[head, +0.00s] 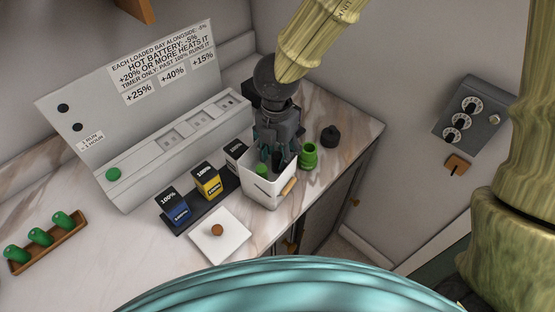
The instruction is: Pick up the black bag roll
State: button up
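My gripper (275,155) points down into a white bin (268,191) with a wooden handle on the counter. Its fingers look spread apart at the knuckles, but the tips are partly hidden by the bin wall, so I cannot tell if they hold anything. A dark shape shows between the fingers, and I cannot tell whether it is the black bag roll or part of the gripper. A green object (262,170) sits in the bin beside the fingers. A small black rounded object (330,136) stands on the counter to the right, apart from my gripper.
A green ribbed cylinder (309,155) stands right beside the bin. Left are battery blocks, blue (174,208) and yellow (206,181), on a dark tray, and a white square plate (220,248). A charger panel (160,150) stands behind. A wooden rack (46,243) holds green pieces.

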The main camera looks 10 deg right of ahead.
jog(key=shift+w+f, duration=0.1)
jog(key=shift+f, duration=0.05)
jog(key=c, duration=0.7)
jog(key=shift+o, duration=0.2)
jog(key=shift+r, duration=0.25)
